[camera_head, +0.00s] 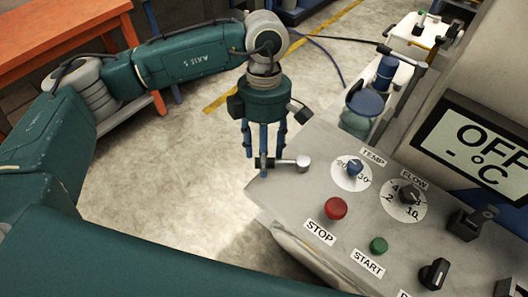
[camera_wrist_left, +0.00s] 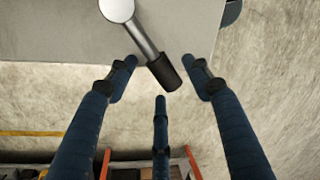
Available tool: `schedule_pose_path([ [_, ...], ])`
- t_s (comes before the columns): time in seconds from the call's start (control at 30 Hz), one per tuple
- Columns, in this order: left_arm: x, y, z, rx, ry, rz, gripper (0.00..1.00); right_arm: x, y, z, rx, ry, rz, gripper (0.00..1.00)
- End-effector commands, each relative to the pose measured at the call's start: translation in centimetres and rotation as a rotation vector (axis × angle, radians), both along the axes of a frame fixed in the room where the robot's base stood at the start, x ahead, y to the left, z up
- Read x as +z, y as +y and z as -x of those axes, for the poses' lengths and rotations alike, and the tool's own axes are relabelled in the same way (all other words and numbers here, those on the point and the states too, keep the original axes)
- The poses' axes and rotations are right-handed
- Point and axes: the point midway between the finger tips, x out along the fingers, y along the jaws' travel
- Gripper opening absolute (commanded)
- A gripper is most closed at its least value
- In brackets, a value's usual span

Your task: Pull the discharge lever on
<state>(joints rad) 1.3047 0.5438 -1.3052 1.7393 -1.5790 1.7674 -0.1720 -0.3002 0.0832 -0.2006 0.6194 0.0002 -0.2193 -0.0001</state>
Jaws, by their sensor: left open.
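In the left wrist view the fingertips (camera_wrist_left: 160,76) stand around the black grip, with gaps showing. One finger hides the grip in the head view. My right gripper is not in view.
The panel carries a red STOP button (camera_head: 336,208), a green START button (camera_head: 378,245), TEMP (camera_head: 354,168) and FLOW (camera_head: 408,195) dials and black switches. A display (camera_head: 478,147) reads OFF. An orange table (camera_head: 60,35) stands at the far left, with open floor between.

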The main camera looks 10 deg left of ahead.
Motion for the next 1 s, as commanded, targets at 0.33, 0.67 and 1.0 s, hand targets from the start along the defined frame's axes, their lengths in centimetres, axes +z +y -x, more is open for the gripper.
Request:
schedule_pose_path([
  [0.33, 5.1, 0.1, -1.2, 0.002, -0.005, 0.002, 0.5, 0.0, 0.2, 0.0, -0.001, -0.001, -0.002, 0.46],
  [0.67, 10.8, 0.4, -2.1, -0.001, -0.001, 0.0, 0.5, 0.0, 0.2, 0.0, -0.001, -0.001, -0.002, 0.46],
  [1.0, 11.8, 0.5, -2.3, -0.002, 0.001, 0.0, 0.5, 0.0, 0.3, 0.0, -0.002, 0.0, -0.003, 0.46],
])
